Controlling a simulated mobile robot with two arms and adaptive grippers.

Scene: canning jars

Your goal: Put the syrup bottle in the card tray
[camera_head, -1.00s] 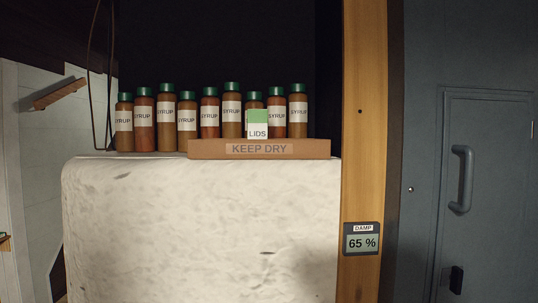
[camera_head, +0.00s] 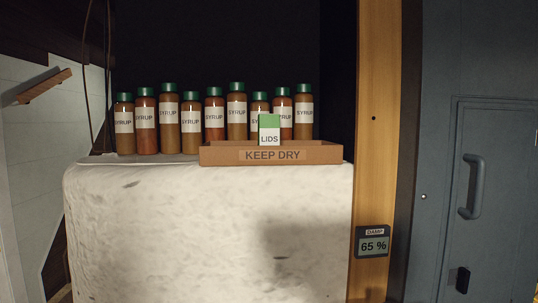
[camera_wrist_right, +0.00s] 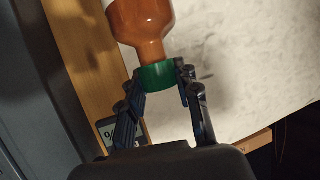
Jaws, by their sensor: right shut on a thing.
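My right gripper (camera_wrist_right: 160,72) is shut on the green cap of an orange-brown bottle (camera_wrist_right: 143,22) in the right wrist view. The bottle's label does not show, and its far end runs out of the top of the frame. The card tray (camera_head: 215,156), marked KEEP DRY, sits on the front edge of a white block in the head view. A green and white LIDS box (camera_head: 269,131) stands in it. Several syrup bottles (camera_head: 168,120) stand in a row behind and left of the tray. Neither gripper shows in the head view.
The white block's mottled front (camera_head: 190,230) drops below the tray. A wooden post (camera_head: 377,80) with a damp meter (camera_head: 373,242) reading 65 % rises to its right. A blue-grey door (camera_head: 500,190) is further right. A thin dark loop hangs at the left.

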